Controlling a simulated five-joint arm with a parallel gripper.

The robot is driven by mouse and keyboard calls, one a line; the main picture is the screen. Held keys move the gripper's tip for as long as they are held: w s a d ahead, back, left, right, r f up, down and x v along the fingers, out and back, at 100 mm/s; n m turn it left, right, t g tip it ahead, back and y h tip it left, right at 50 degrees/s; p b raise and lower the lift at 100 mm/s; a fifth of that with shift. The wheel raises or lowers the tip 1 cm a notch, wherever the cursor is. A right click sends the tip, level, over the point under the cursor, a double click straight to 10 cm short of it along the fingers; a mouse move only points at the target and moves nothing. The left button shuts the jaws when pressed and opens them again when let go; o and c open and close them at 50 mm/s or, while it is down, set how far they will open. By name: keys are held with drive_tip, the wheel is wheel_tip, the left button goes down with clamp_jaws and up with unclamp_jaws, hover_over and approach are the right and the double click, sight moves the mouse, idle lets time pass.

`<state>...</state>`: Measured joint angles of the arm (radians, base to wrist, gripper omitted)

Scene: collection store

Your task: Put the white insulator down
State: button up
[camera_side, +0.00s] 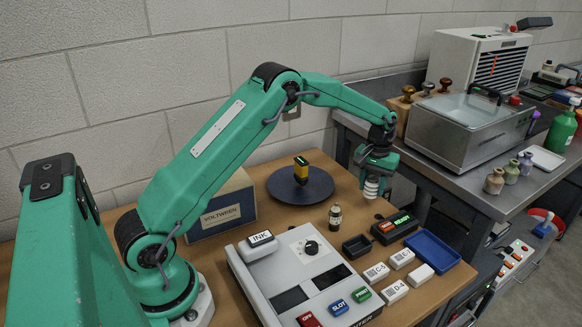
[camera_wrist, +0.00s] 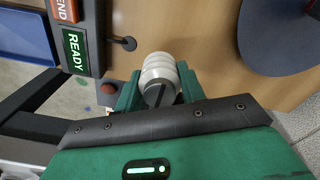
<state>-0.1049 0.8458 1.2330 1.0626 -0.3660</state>
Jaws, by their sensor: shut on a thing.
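The white insulator (camera_side: 371,186) is a ribbed white piece held upright under my gripper (camera_side: 375,171) in the side view. It hangs above the wooden table, near its right edge. In the wrist view the insulator (camera_wrist: 158,68) sits between the two green fingers of my gripper (camera_wrist: 157,92), with a slotted grey end facing the camera. My gripper is shut on it. The gap between its lower end and the table is hard to judge.
A metal bench (camera_side: 480,195) borders the right.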

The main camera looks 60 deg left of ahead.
sight(370, 196)
drive_tip(key=shift+f, duration=2)
drive_tip(key=shift+f, duration=0.15)
drive_tip(key=o, duration=1)
drive_tip(key=shift+o, duration=0.2)
wheel_tip(370, 196, up, 11)
drive_tip(key=shift+r, duration=0.65)
drive_tip(key=shift+r, duration=0.1)
